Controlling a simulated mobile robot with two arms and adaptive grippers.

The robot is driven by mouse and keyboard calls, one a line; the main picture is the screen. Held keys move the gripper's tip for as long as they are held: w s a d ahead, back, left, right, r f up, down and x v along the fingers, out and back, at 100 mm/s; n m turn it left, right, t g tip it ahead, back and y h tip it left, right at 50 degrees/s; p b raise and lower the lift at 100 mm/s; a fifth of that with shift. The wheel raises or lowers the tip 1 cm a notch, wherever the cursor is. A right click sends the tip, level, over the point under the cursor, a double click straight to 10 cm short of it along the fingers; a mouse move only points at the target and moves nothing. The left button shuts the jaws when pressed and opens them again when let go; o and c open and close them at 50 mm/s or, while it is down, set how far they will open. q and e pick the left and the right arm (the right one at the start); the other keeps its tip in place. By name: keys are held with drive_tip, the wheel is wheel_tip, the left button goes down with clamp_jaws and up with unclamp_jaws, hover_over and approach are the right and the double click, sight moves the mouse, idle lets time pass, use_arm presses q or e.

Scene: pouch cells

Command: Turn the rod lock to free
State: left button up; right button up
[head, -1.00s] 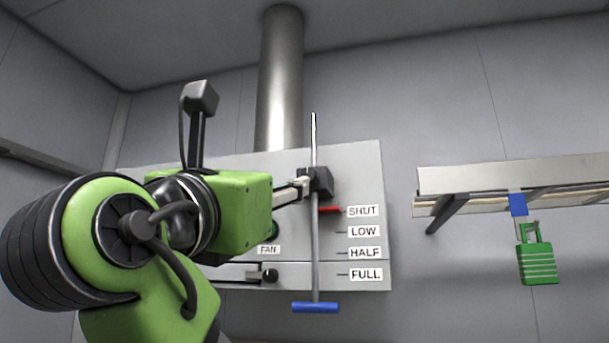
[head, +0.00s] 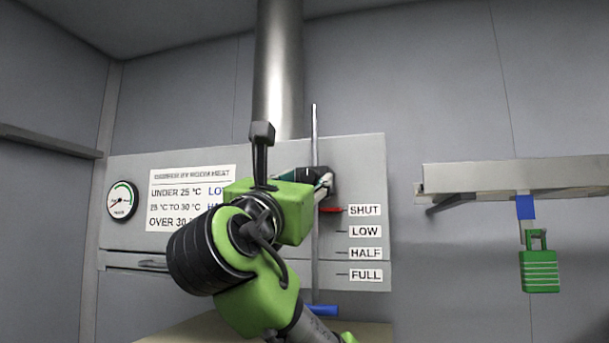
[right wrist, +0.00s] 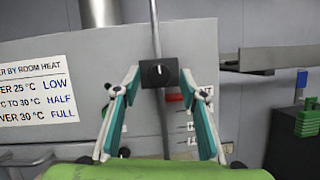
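The rod lock is a black block (head: 329,188) on a thin upright metal rod (head: 315,125). In the right wrist view its front (right wrist: 158,74) faces me and carries a small round knob with a pale mark pointing roughly up. My right gripper (right wrist: 161,80) is open, its two fingers spread to the left and right of the block with nothing held between them. In the head view, the right gripper (head: 326,181) is at the block, partly hidden by its own wrist. My left gripper is not in view.
A red pointer (head: 331,210) on the rod sits at the SHUT label (head: 365,210). The rod's blue handle (head: 325,310) is below, partly hidden. A room-heat chart (head: 185,185) and gauge (head: 121,201) are on the left. A green padlock (head: 540,270) hangs at right below a shelf (head: 480,178).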

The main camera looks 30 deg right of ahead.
drive_tip(key=shift+a, duration=0.1)
clamp_jaws()
